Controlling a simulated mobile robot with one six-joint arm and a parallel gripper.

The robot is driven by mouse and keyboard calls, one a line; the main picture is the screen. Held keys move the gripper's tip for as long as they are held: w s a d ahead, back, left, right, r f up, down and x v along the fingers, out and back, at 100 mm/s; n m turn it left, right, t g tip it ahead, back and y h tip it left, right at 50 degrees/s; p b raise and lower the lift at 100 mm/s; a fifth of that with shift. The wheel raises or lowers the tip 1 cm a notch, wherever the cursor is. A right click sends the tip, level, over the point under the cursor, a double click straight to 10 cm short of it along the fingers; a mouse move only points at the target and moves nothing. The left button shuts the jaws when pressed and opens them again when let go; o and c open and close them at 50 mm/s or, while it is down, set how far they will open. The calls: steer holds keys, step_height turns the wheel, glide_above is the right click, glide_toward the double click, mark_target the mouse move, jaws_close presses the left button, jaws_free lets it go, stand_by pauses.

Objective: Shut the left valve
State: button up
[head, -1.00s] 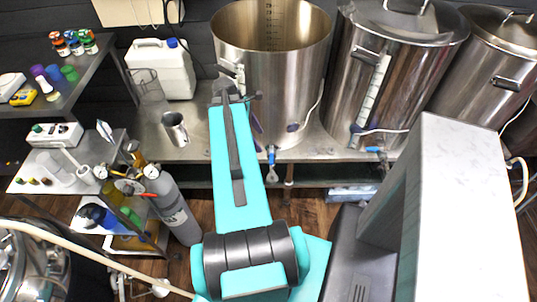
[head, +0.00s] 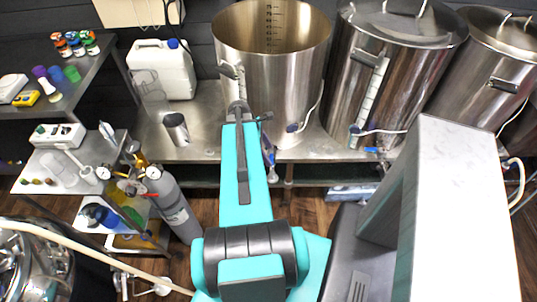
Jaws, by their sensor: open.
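The left valve (head: 270,157), with a blue handle, is low on the front of the open steel pot (head: 285,85). It is just right of my turquoise arm, which may hide part of it. The handle is too small to tell its exact angle. My gripper (head: 238,106) is at the arm's far end, in front of the pot's left side, above and left of the valve. It looks apart from the valve. It is open, though its fingertips are hard to make out. A second blue-handled valve (head: 374,150) is below the lidded pot (head: 380,90) in the middle.
The pots stand on a steel bench (head: 200,148). A metal cup (head: 176,129), a clear jug and a white canister (head: 161,70) stand left of the open pot. A grey gas cylinder (head: 172,205) is at the lower left. A white-topped block (head: 462,215) fills the right foreground.

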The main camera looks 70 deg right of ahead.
steer(key=shift+x, duration=1.1)
steer(key=c, duration=1.5)
steer(key=shift+a, duration=0.15)
